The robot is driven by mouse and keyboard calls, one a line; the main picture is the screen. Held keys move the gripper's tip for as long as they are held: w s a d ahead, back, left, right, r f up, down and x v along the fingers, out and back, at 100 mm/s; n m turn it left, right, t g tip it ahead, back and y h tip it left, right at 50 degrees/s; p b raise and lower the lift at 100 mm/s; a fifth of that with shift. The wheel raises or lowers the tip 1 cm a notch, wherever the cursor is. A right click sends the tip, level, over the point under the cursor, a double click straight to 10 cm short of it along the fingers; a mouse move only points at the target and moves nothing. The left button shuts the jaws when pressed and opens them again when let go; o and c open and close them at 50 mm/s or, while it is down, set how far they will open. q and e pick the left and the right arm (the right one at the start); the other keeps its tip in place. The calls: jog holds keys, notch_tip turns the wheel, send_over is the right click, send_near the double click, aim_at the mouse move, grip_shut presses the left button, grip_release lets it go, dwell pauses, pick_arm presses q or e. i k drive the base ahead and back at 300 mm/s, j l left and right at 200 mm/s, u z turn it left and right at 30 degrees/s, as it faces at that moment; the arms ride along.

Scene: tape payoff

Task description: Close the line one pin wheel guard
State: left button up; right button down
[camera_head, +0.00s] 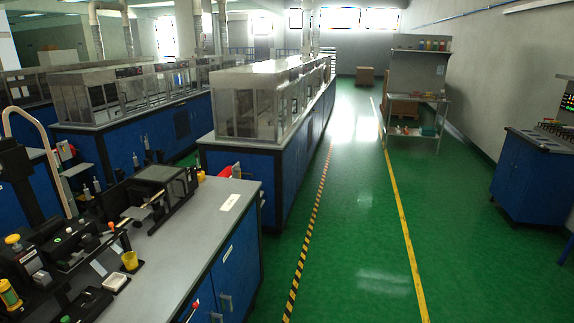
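Neither of my grippers shows in the head view. A grey-topped workbench (205,222) with blue doors stands at the lower left and carries small black machine parts. Among them is a dark box-like housing with a see-through top (160,173). I cannot tell whether this is the line one pin wheel guard, nor whether it is open or closed. Black fixtures (70,245) with small levers and knobs sit in front of it, partly cut off by the left edge. No label naming line one is readable.
A yellow cup (130,261) and a small white tray (115,282) sit on the near bench. Long blue benches with clear enclosures (262,105) stand behind. The green floor (350,230) is open to the right. A shelf rack (415,110) and a blue cabinet (535,180) stand further right.

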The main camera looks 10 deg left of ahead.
aim_at(174, 179)
jog(key=i, duration=1.65)
jog(key=i+u, duration=0.25)
jog(key=i, duration=0.2)
jog(key=i+l+u, duration=0.15)
jog(key=i+u, duration=0.15)
jog(key=i+l+u, duration=0.25)
jog(key=i, duration=0.3)
jog(key=i+u, duration=0.1)
jog(key=u, duration=0.3)
jog(key=i+u, duration=0.15)
jog(key=u, duration=0.3)
jog(key=i+u, duration=0.1)
jog(key=u, duration=0.3)
jog(key=i+l+u, duration=0.1)
jog(key=u, duration=0.3)
jog(key=i+l+u, duration=0.1)
jog(key=u, duration=0.35)
jog(key=i+l+u, duration=0.2)
jog(key=u, duration=0.3)
jog(key=i, duration=0.1)
